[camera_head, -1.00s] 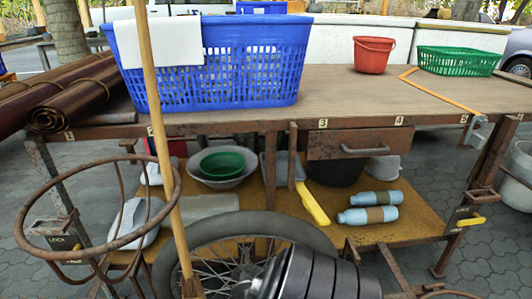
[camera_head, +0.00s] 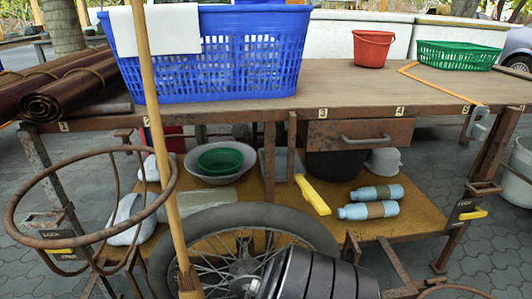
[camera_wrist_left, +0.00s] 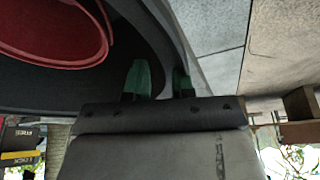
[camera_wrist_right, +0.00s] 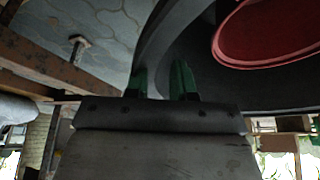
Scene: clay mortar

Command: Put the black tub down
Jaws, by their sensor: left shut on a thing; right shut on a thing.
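The black tub is wide and round, with a curved rim. It fills part of the left wrist view (camera_wrist_left: 172,30) and the right wrist view (camera_wrist_right: 156,42). My left gripper (camera_wrist_left: 160,82) is shut on its rim, one green fingertip inside and one outside. My right gripper (camera_wrist_right: 163,84) is shut on another part of the rim in the same way. A red round vessel lies inside the tub, seen in the left wrist view (camera_wrist_left: 65,52) and the right wrist view (camera_wrist_right: 255,55). The tub's underside is hidden. I cannot make out the held tub or either gripper in the head view.
A workbench (camera_head: 240,108) carries a blue basket (camera_head: 215,75), a red bucket (camera_head: 373,48) and a green basket (camera_head: 458,56). Its lower shelf holds a green bowl (camera_head: 220,160) and blue bottles (camera_head: 368,210). A wheel (camera_head: 235,222), wooden pole (camera_head: 160,150) and rusty ring (camera_head: 90,248) stand in front.

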